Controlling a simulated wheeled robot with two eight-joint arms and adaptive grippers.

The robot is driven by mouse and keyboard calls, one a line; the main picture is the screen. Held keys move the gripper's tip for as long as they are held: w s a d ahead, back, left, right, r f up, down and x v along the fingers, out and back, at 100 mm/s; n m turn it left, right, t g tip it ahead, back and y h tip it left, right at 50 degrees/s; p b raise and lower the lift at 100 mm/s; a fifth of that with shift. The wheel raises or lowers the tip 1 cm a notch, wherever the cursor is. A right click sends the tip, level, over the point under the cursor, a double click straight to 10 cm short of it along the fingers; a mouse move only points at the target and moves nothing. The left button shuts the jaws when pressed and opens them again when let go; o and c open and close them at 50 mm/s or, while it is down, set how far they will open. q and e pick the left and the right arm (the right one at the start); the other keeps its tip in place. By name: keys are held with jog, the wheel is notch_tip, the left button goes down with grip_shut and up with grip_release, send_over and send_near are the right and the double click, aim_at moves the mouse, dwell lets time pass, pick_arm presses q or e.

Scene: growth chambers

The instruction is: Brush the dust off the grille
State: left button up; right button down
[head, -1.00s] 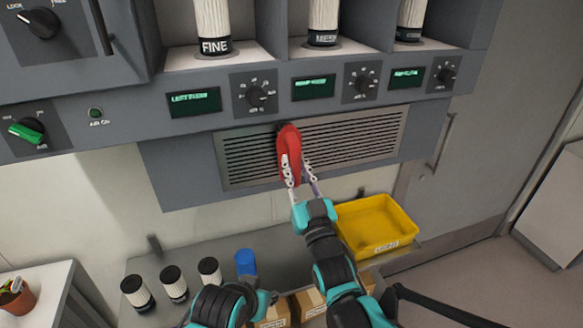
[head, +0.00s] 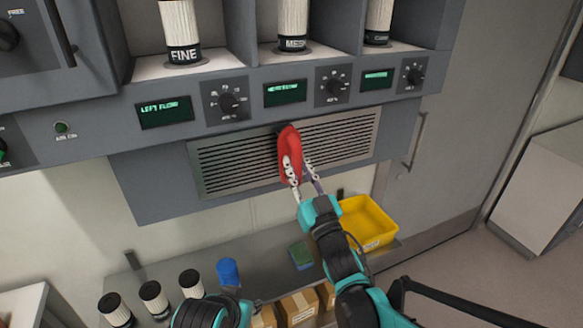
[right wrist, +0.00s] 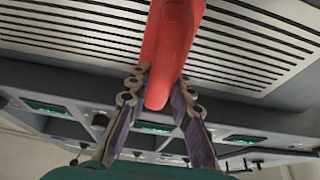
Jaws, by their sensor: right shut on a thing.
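The grille (head: 235,165) is a wide slotted panel in the grey front below the displays. My right gripper (head: 303,170) is shut on a red brush (head: 289,142), held up against or just in front of the grille near its middle. In the right wrist view, both fingers of the right gripper (right wrist: 158,98) clasp the red handle (right wrist: 172,45), with the grille slats (right wrist: 245,50) behind it. The bristles are hidden, so I cannot tell whether they touch. No dust is clearly visible. My left arm shows at the bottom, but its gripper is not in view.
Knobs and displays (head: 165,112) line the panel above the grille. Below, a shelf holds a yellow bin (head: 368,225), a green sponge (head: 301,257), a blue cup-like item (head: 228,271), black-and-white canisters (head: 153,299) and cardboard boxes (head: 298,308).

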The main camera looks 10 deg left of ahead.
jog(key=shift+w+d, duration=3.9)
jog(key=shift+d, duration=1.7)
jog(key=shift+s+a, duration=1.35)
jog(key=shift+a, duration=0.6)
jog(key=shift+s+a, duration=1.3)
jog(key=shift+a, duration=0.7)
jog(key=shift+s+a, duration=1.35)
jog(key=shift+a, duration=0.6)
jog(key=s+a, duration=0.3)
jog(key=a, duration=0.2)
jog(key=shift+s+a, duration=0.2)
jog(key=shift+s, duration=0.15)
jog(key=s+d, duration=0.3)
jog(key=s, duration=0.2)
jog(key=shift+d+p, duration=0.2)
jog(key=shift+p, duration=0.25)
jog(key=shift+s+d, duration=0.1)
